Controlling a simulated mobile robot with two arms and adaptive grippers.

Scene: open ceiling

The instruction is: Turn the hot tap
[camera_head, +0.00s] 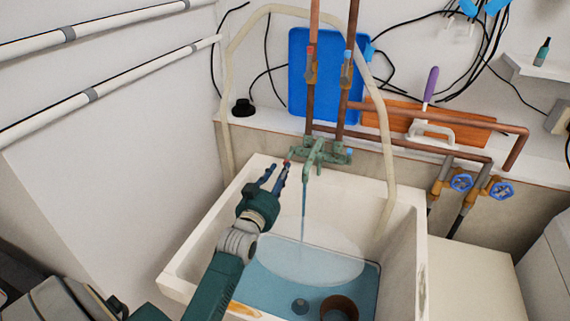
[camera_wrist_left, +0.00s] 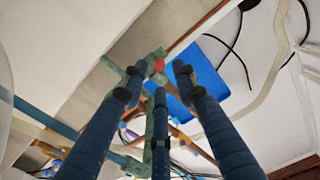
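The tap (camera_head: 318,153) is a greenish, worn mixer on the wall above the sink. Its hot handle (camera_head: 289,159), on the left, has a red mark. Its cold handle (camera_head: 348,152), on the right, has a blue mark. A stream of water (camera_head: 303,215) falls from the spout. My left gripper (camera_head: 277,173) is open and empty, just in front of and below the hot handle. In the left wrist view the red mark of the hot handle (camera_wrist_left: 158,65) shows between the spread fingertips (camera_wrist_left: 160,72). Contact cannot be told. My right gripper is out of view.
The white sink (camera_head: 178,268) holds water and a brown round container (camera_head: 339,307). A pale hose (camera_head: 391,175) arches around the tap. Copper pipes (camera_head: 341,100) rise behind it. A blue tray (camera_head: 296,75) and an orange-brown board (camera_head: 470,132) lean on the wall.

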